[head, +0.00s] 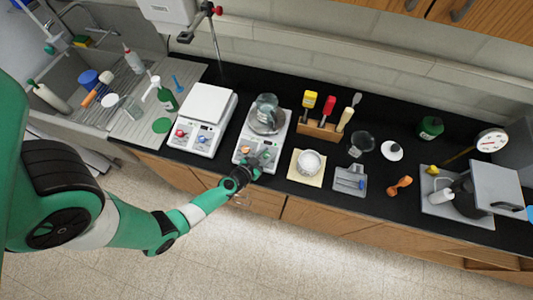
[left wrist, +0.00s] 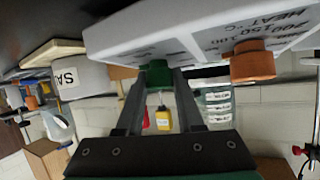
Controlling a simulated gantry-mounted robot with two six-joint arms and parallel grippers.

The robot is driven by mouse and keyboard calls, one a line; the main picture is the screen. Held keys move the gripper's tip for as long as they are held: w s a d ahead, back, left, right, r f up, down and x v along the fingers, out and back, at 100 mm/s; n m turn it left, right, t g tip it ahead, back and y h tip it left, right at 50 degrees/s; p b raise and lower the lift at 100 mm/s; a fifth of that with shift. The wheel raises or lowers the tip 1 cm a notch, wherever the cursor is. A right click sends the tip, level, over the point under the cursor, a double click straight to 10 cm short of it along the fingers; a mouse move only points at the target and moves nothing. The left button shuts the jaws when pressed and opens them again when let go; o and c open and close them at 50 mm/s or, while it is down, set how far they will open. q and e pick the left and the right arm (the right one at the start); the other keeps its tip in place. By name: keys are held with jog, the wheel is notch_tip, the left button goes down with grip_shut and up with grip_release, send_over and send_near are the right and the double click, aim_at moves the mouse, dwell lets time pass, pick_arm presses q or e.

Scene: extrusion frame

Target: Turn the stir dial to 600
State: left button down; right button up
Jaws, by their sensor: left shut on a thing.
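The stirrer hotplate (head: 246,142) stands near the counter's front edge, with a glass beaker (head: 266,104) on its round plate. Its front has an orange heat dial (head: 245,149), marked HEAT °C in the left wrist view (left wrist: 251,62), and a green dial (left wrist: 156,75) beside it. My left gripper (head: 262,159) reaches the front of the hotplate. In the left wrist view its fingers (left wrist: 157,88) are on either side of the green dial and shut on it. The stir scale and the dial's setting cannot be read. My right gripper is not in view.
A second white device (head: 208,105) with red and blue knobs stands close on the left. The floor in front is clear.

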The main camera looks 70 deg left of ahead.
pick_arm(q)
jog(key=shift+a+m+h, duration=0.15)
jog(key=shift+m+h, duration=0.25)
jog(key=m+h+b, duration=0.1)
jog(key=b, duration=0.1)
jog(key=m+t+h+b, duration=0.1)
jog(key=m+h+b, duration=0.2)
jog(key=b, duration=0.1)
jog(key=shift+f+m+b, duration=0.25)
jog(key=shift+m+b, duration=0.05)
jog(key=shift+b, duration=0.05)
jog(key=shift+r+m+h, duration=0.1)
jog(key=shift+m+h, duration=0.2)
jog(key=shift+h, duration=0.1)
jog(key=shift+r+m+h, duration=0.1)
jog(key=shift+m+h, duration=0.2)
jog(key=shift+h, duration=0.1)
jog(key=p, duration=0.2)
jog(key=m+h+p, duration=0.1)
jog(key=p, duration=0.2)
jog(key=shift+r+m, duration=0.25)
jog(key=shift+m, duration=0.05)
jog(key=shift+w+f+m+h+p, duration=0.1)
jog(key=shift+m+h+p, duration=0.25)
jog(key=shift+p, duration=0.55)
jog(key=c, duration=0.5)
grip_release()
jog(key=shift+d, duration=0.2)
jog(key=shift+c, duration=0.2)
jog(key=shift+f, duration=0.1)
